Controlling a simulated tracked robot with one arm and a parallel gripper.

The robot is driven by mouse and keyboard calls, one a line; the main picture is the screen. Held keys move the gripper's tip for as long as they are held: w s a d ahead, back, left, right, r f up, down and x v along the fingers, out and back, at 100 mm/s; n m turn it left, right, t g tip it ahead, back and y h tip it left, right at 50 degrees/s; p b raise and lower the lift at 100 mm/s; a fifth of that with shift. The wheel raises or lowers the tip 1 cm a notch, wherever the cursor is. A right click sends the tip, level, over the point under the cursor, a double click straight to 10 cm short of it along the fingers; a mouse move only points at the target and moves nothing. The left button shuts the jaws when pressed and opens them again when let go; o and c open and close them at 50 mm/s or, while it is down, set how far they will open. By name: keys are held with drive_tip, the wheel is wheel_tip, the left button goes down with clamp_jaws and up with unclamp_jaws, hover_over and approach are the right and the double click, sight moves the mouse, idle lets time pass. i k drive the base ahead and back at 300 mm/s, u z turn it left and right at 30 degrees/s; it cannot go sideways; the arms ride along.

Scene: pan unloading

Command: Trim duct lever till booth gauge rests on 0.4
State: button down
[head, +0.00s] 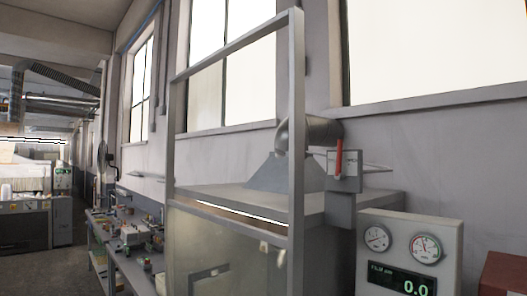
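A red lever (339,157) stands near upright, leaning slightly, on a grey box (345,183) beside the duct elbow (312,130) on top of the booth (375,203). A pale instrument panel (452,250) is at the lower right. It carries a left round dial (377,238), a right round dial (426,248) with a reddish needle, and a dark digital display (400,280) reading 0.0. The display's small label and the dial scales are too small to read surely. I cannot tell which dial is the booth gauge. My gripper is not in view.
A grey metal frame (297,110) stands in front of the booth. A workbench (126,258) with small items runs along the wall at left. A brown box (500,272) is at the right edge. The floor (62,272) is open at the lower left.

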sight(338, 175)
drive_tip(key=u, duration=0.05)
drive_tip(key=k, duration=0.5)
drive_tip(key=u, duration=1)
drive_tip(key=i, duration=1.25)
drive_tip(key=z, duration=0.5)
drive_tip(key=i, duration=0.65)
drive_tip(key=z, duration=0.6)
